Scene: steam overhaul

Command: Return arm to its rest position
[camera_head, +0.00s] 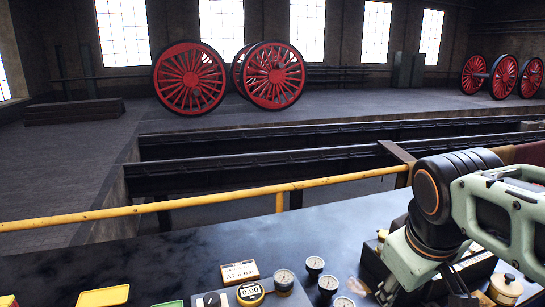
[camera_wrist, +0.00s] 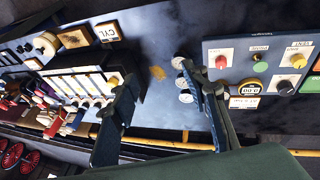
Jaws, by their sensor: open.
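My gripper (camera_head: 425,292) hangs low over the right part of the dark bench (camera_head: 215,250), at the end of my pale green and black arm. In the wrist view my gripper (camera_wrist: 160,76) has its two dark fingers spread apart with nothing between them. Bare bench top and a small brownish patch show between and beyond the fingers. The fingertips are partly hidden behind the arm in the head view.
Several small round gauges (camera_head: 315,264) stand left of my gripper, beside a yellow digital gauge (camera_head: 250,293) and a label card (camera_head: 240,271). A control panel (camera_wrist: 230,82) and a crowded rack (camera_wrist: 85,84) flank the fingers. A yellow rail (camera_head: 230,199) runs behind the bench.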

